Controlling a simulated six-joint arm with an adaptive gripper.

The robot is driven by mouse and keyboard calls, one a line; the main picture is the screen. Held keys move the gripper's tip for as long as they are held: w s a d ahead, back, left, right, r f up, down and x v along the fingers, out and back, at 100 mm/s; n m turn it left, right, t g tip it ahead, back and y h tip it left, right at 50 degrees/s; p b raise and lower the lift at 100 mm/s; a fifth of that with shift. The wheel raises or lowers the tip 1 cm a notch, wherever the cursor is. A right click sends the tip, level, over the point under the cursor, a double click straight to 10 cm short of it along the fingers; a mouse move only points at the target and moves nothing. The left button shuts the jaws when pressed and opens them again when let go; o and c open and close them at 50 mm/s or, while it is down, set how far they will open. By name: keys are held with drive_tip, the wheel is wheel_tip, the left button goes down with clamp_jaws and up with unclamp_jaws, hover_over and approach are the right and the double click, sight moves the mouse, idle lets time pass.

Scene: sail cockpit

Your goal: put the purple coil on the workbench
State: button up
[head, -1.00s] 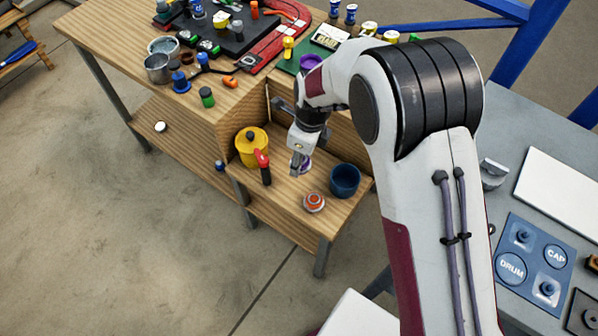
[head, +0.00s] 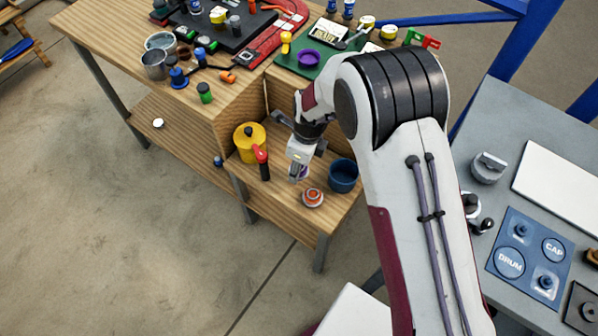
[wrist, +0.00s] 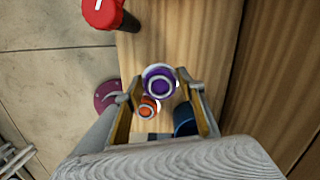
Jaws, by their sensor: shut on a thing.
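The purple coil (wrist: 160,82), a ring with white bands, sits between the fingertips of my gripper (wrist: 157,92) in the wrist view. My gripper (head: 298,174) is shut on it, low over the wooden lower step (head: 278,199). In the head view the fingers mostly hide the coil; a bit of purple shows. I cannot tell whether it still touches the step. The wooden workbench (head: 100,32) has a higher top behind and left of the step. A grey-topped bench (head: 497,120) stands at the right.
Near my gripper are an orange-and-white coil (head: 312,198), a dark blue cup (head: 343,176), a yellow pot (head: 250,142) and a red-topped dark cylinder (head: 262,165). The higher top is crowded with tools, cans and a purple bowl (head: 308,58). Its left end is clear.

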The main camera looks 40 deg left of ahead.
sight(304, 168)
drive_tip(key=shift+f, duration=1.85)
drive_tip(key=shift+f, duration=0.15)
drive_tip(key=o, duration=1.2)
drive_tip(key=shift+w+d+r, duration=0.1)
drive_tip(key=shift+d+r, duration=0.15)
drive_tip(key=shift+r, duration=1.8)
drive_tip(key=shift+d+r, duration=0.25)
drive_tip(key=shift+r, duration=1.8)
drive_tip(key=shift+w+d+r, duration=0.1)
drive_tip(key=shift+d+r, duration=0.15)
drive_tip(key=shift+r, duration=1.8)
